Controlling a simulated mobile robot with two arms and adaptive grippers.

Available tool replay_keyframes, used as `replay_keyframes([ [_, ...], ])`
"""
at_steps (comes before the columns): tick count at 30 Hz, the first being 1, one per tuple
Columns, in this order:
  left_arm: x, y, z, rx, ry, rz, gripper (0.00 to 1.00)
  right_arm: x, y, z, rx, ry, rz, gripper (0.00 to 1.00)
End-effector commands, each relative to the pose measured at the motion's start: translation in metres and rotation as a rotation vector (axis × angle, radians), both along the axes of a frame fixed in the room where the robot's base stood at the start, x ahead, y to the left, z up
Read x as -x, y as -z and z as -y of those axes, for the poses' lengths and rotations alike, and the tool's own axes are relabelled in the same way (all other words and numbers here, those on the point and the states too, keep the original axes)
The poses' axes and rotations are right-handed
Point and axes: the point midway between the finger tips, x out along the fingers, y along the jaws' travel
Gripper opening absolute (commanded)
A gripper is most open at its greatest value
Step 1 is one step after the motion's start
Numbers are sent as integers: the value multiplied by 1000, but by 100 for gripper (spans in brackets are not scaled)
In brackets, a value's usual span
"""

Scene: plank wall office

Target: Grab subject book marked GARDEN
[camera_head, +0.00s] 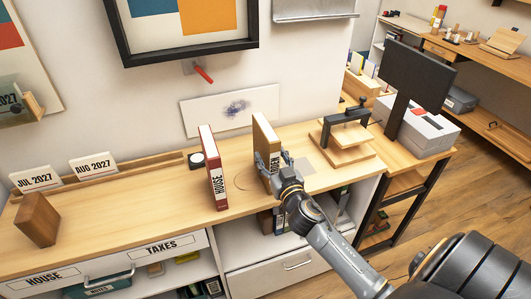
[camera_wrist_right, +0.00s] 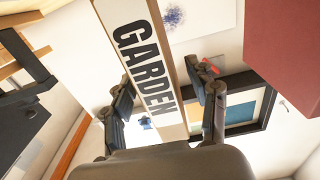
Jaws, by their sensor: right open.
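The tan GARDEN book (camera_head: 265,136) stands upright on the wooden counter. Its spine with the black-on-white GARDEN label (camera_wrist_right: 145,65) faces my right wrist camera. My right gripper (camera_head: 271,163) is open at the lower part of the book's spine. In the right wrist view, the right gripper's fingers (camera_wrist_right: 162,98) are one on each side of the spine, with gaps visible. Part of the label is hidden by the gripper in the head view. My left gripper is not in view.
The red HOUSE book (camera_head: 213,165) stands upright to the left of the GARDEN book; it also shows in the wrist view (camera_wrist_right: 285,45). A wooden press (camera_head: 345,135) stands to the right. The counter (camera_head: 140,205) has free room left of the HOUSE book.

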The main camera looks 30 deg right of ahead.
Motion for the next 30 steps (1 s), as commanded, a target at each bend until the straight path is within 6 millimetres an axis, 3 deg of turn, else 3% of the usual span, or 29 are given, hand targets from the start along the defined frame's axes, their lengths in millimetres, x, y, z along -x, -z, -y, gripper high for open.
replay_keyframes([
  [12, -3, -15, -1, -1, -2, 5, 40, -48, 1, 12, 0, 0, 0, 58],
  [20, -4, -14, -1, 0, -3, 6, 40, -50, 2, 13, 0, -1, -1, 58],
  [21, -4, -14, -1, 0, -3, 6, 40, -50, 2, 13, 0, -1, -1, 56],
  [27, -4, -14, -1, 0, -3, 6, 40, -50, 2, 13, 0, 0, -1, 16],
  [30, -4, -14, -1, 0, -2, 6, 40, -50, 2, 13, 0, 0, -1, 0],
])
